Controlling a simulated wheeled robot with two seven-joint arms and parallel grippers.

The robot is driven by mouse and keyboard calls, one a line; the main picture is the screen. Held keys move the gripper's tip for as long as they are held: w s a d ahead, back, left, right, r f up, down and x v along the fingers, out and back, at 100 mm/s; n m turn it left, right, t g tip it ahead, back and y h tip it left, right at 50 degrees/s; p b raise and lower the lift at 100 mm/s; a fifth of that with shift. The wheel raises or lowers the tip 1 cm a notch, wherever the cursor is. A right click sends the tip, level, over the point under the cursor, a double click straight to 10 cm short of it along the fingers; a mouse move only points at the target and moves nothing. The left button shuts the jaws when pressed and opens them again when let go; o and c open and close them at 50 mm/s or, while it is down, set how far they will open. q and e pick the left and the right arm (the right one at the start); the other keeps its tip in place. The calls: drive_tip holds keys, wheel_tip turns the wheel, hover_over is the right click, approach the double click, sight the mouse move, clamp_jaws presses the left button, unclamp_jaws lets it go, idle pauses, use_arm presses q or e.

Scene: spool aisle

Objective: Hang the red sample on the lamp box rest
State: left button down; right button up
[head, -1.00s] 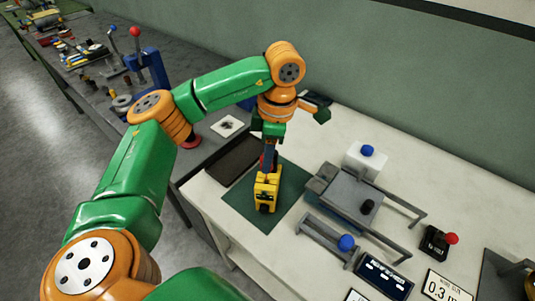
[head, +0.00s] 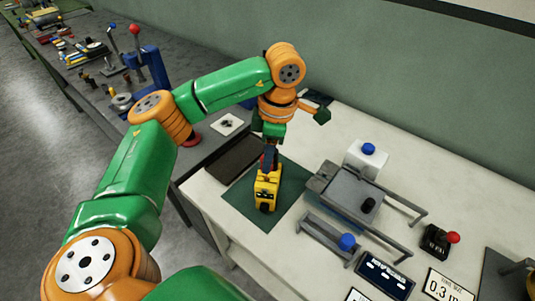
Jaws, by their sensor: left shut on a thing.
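My left gripper (head: 269,160) points down over the green mat (head: 236,199). It is shut on a yellow block-like thing (head: 267,188) with a dark round spot at its lower end. A small patch of red and dark blue shows just above the yellow, at the fingers. I cannot tell whether this red is the red sample. The fingertips are mostly hidden, and I cannot tell whether the yellow thing touches the mat. I cannot make out for certain which thing is the lamp box rest. My right gripper is not in view.
Right of the mat stand a grey railed fixture (head: 345,192), a white block with a blue knob (head: 366,160) and a red-knobbed black device (head: 438,241). A dark tray (head: 235,158) lies behind the mat. Display panels (head: 384,275) line the front.

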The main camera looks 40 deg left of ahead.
use_arm(q)
drive_tip(key=shift+f+b, duration=1.7)
drive_tip(key=shift+f, duration=0.6)
drive_tip(key=shift+c, duration=2.4)
unclamp_jaws()
drive_tip(key=shift+r, duration=0.1)
drive_tip(key=r, duration=0.2)
drive_tip(key=r+p, duration=0.1)
drive_tip(key=r, duration=0.3)
drive_tip(key=shift+w+d+r+p, duration=0.15)
drive_tip(key=shift+w+d+p, duration=0.1)
drive_tip(key=shift+d+p, duration=0.05)
drive_tip(key=shift+d+r, duration=0.1)
drive_tip(key=shift+r, duration=0.35)
drive_tip(key=shift+f, duration=0.1)
